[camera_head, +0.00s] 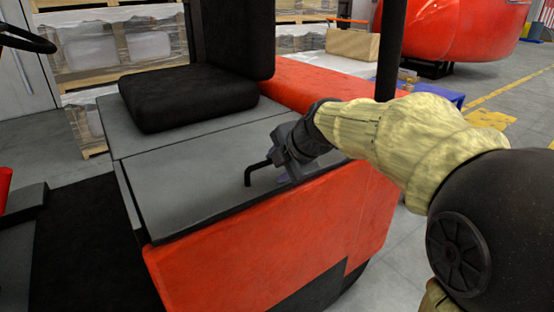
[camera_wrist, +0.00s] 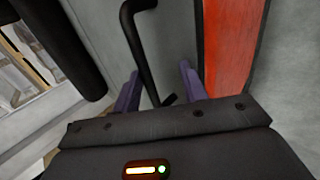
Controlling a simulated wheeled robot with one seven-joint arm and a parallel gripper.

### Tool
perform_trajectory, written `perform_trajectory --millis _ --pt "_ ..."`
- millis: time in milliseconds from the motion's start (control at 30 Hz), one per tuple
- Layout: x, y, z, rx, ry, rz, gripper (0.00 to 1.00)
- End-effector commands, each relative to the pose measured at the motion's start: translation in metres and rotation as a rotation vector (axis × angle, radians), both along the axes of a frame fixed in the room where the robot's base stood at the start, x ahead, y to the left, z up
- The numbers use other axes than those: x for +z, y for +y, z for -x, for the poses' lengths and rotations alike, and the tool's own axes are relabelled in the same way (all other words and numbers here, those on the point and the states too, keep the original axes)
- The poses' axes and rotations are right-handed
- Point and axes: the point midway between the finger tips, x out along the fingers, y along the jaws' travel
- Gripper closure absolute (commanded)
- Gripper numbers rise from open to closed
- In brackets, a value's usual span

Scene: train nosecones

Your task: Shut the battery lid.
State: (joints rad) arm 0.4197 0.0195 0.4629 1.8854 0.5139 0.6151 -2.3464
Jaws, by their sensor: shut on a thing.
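The battery lid (camera_head: 190,195) is a grey panel in front of the black seat, on top of the red truck body. It lies flat or nearly flat, with a dark line along its front edge; I cannot tell whether a small gap is left there. A bent black handle (camera_head: 248,176) rises from the lid. My gripper (camera_head: 284,174) is at the right end of this handle, low over the lid. In the wrist view the handle (camera_wrist: 146,55) runs between my purple fingers (camera_wrist: 160,88), which are shut on it. The contact itself is partly hidden.
The black seat (camera_head: 190,95) stands behind the lid, and a black post (camera_head: 391,50) rises behind my arm. The red body side (camera_head: 270,240) drops off in front. Wrapped pallets (camera_head: 120,45) stand at the back left.

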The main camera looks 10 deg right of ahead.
Motion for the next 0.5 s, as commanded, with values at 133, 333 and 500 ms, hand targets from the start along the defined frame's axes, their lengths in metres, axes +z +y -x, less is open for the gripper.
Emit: perform_trajectory --millis 133,333,500 --pt "-0.011 -0.002 0.003 0.003 0.026 0.002 0.66" --pt "0.000 -0.006 0.010 0.001 0.023 0.003 0.66" --pt "0.024 -0.014 0.027 -0.002 0.015 0.003 0.66"
